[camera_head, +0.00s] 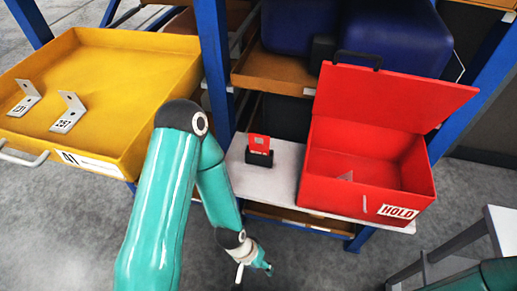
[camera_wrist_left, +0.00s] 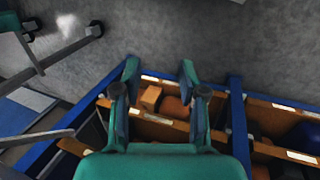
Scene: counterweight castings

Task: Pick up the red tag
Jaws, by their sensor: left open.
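The red tag (camera_head: 259,142) stands upright in a small black holder (camera_head: 259,158) on the pale shelf board (camera_head: 236,181), left of the red box. My left gripper (camera_head: 254,272) hangs below and in front of that board, apart from the tag. In the left wrist view its two fingers (camera_wrist_left: 160,78) are spread with nothing between them, over lower shelves. The tag does not show in the left wrist view. My right gripper is out of view.
An open red box marked HOLD (camera_head: 368,180) stands right of the tag, lid raised. A yellow tray (camera_head: 140,62) with two metal brackets is at left. A blue rack post (camera_head: 213,60) rises behind my left arm.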

